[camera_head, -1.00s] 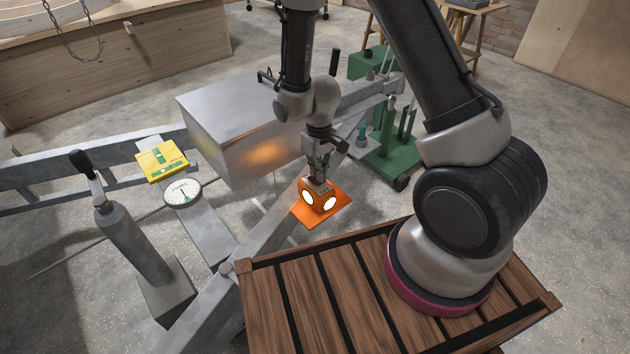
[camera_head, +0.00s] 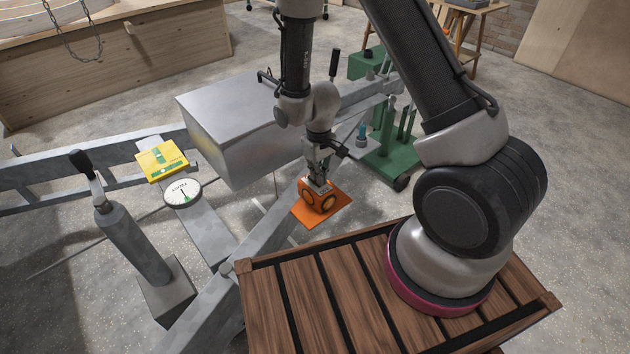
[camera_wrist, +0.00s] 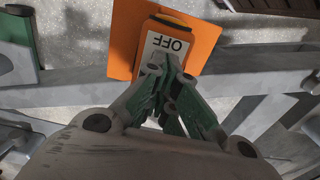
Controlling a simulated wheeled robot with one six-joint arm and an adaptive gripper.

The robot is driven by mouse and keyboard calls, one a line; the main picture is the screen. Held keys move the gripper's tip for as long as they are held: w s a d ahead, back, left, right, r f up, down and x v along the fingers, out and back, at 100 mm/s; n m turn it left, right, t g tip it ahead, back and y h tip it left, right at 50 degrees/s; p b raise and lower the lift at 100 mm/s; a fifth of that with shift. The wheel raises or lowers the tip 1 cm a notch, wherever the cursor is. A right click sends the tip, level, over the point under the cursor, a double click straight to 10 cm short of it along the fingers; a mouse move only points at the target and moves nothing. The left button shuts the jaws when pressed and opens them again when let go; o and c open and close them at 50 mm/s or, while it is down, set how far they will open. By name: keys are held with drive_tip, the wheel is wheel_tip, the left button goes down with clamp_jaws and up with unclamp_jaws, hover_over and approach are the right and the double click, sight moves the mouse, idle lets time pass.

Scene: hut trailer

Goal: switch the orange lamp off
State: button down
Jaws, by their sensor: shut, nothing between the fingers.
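The orange lamp (camera_head: 318,199) stands on an orange plate (camera_head: 336,208) on the grey metal frame. Its two round faces are dark. In the wrist view the lamp's top carries a white plate marked OFF (camera_wrist: 168,45), which reads upside down. My gripper (camera_head: 319,180) is right above the lamp, pointing down. It also shows in the wrist view (camera_wrist: 164,64), its fingers together and empty at the edge of the white plate. The fingers cover part of the lamp's top, and I cannot tell whether they touch it.
A large grey metal box (camera_head: 232,130) stands behind and left of the lamp. A yellow box (camera_head: 161,160) and a round dial (camera_head: 183,193) lie further left, near a jack post (camera_head: 130,235). A green stand (camera_head: 392,152) is behind right. A slatted wooden deck (camera_head: 330,300) is in front.

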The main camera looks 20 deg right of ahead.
drive_tip(key=shift+r, duration=3.5)
drive_tip(key=s+d+r+m+t, duration=0.1)
drive_tip(key=s+d+r, duration=0.4)
drive_tip(key=r, duration=0.5)
drive_tip(key=s+d+r+m+t, duration=0.2)
drive_tip(key=s+d+r, duration=0.3)
drive_tip(key=s+r, duration=0.3)
drive_tip(key=s+d+r+m+t, duration=0.1)
drive_tip(key=s+d+r, duration=0.4)
drive_tip(key=r, duration=0.8)
drive_tip(key=shift+s+r+m, duration=0.25)
drive_tip(key=shift+s+m, duration=0.05)
drive_tip(key=shift+s, duration=0.7)
